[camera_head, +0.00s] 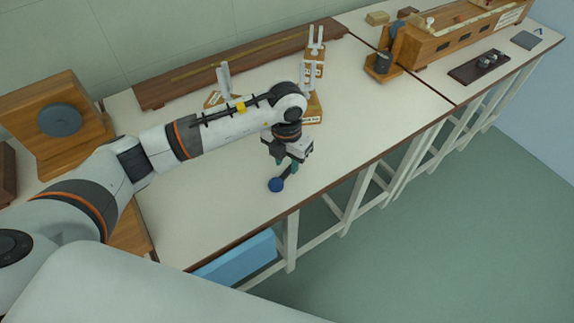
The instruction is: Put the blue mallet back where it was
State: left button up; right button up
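The blue mallet shows as a round blue head (276,185) with a short dark handle that runs up between my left gripper's fingers. My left gripper (287,165) points down over the white bench (200,222), near its front edge, and appears shut on the handle. The mallet head is just below and left of the fingers. I cannot tell whether it touches the bench top. My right gripper is not in view.
Wooden stands with white prongs (314,62) and (222,80) are behind my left arm. A long wooden rail (240,62) lies along the back. A wooden instrument (455,42) and a dark tray (478,68) are at right. The bench right of the gripper is clear.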

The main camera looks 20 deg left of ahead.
aim_at(286, 172)
pick_arm(q)
notch_tip(286, 172, up, 9)
jog(key=shift+r, duration=0.15)
jog(key=shift+s, duration=0.15)
dwell(0.5)
